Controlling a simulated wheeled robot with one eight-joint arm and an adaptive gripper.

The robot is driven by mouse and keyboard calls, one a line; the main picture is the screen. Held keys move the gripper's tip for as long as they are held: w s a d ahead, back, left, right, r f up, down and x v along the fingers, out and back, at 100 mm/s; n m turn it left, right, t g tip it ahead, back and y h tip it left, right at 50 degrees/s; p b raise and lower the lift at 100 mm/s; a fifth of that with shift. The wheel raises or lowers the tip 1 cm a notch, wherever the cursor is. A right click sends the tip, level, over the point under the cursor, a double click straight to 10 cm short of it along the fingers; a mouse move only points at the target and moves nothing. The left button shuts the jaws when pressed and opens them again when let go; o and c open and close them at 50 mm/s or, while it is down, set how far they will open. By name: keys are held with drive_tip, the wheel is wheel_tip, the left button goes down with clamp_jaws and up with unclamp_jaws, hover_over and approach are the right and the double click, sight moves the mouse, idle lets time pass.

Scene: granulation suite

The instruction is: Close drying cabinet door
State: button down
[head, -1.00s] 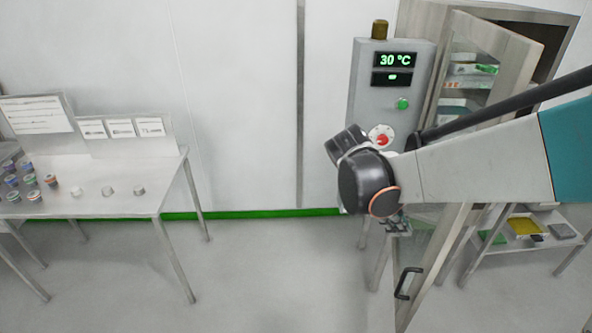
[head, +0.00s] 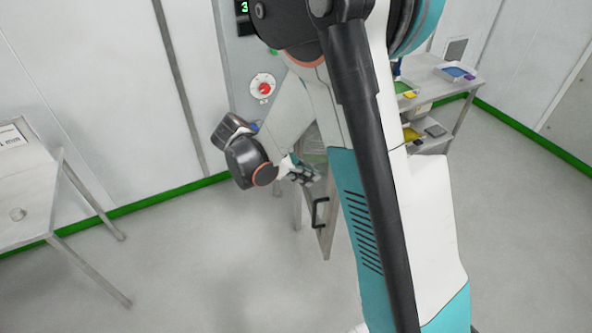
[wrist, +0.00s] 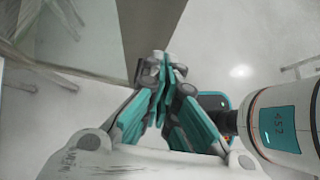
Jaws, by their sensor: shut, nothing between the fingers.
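The drying cabinet door (head: 326,232) shows in the head view as a narrow glass-and-frame panel with a black handle (head: 319,212); most of it and the cabinet body are hidden behind my arm. My gripper (head: 314,178) is beside the door, just above and left of the handle. In the wrist view, the door's frame and glass (wrist: 85,40) fill the upper left. My gripper (wrist: 162,62) is shut and empty there, with its tips close to the frame's edge; I cannot tell if they touch. How far the door stands open is hidden.
A grey control box with a red knob (head: 263,87) stands behind my wrist. A white table (head: 30,205) is at the left. A shelved cart (head: 445,85) with trays stands at the back right. The floor in front is clear.

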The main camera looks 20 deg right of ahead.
drive_tip(key=shift+s+d+f, duration=0.2)
drive_tip(key=shift+d+f, duration=0.05)
drive_tip(key=shift+d, duration=0.65)
drive_tip(key=shift+s+d+f, duration=0.2)
drive_tip(key=shift+d+f, duration=0.05)
drive_tip(key=shift+d, duration=0.65)
drive_tip(key=shift+s+d+f, duration=0.2)
drive_tip(key=shift+d+f, duration=0.05)
drive_tip(key=shift+d, duration=0.65)
